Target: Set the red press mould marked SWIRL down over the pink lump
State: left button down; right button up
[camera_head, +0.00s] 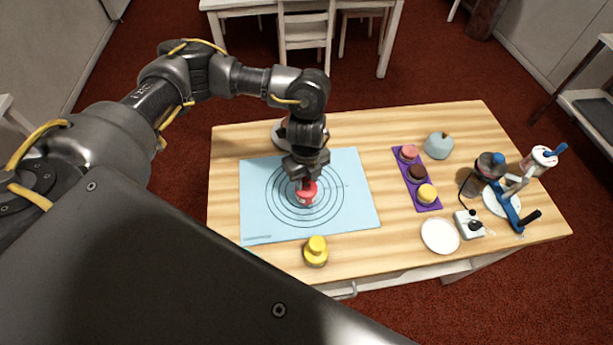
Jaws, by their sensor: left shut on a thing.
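My left gripper (301,180) points down over the blue mat (257,222), shut on the red press mould (306,192). The mould is at the middle of the mat's printed rings, and a pale patch shows on its front. Its SWIRL mark is too small to read. I cannot tell whether the mould touches the mat or has anything under it. A pink piece (409,152) sits at the far end of a purple tray (429,207); I cannot tell whether it is the pink lump. My right gripper is not in view.
A yellow mould (315,253) stands at the mat's front edge. The tray also holds a brown and a yellow piece. To the right are a blue-grey domed thing (438,146), a white plate (440,236), a small control box (469,224) and blue-handled equipment (510,205).

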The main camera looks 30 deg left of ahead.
pick_arm(q)
jog(key=shift+f+b, duration=0.8)
jog(key=shift+f, duration=0.5)
jog(key=c, duration=0.5)
grip_release()
jog(key=shift+r, duration=0.1)
notch_tip(320, 180, up, 3)
jog(key=p, duration=0.3)
notch_tip(320, 180, up, 4)
jog(key=p, duration=0.4)
jog(key=shift+p, duration=0.3)
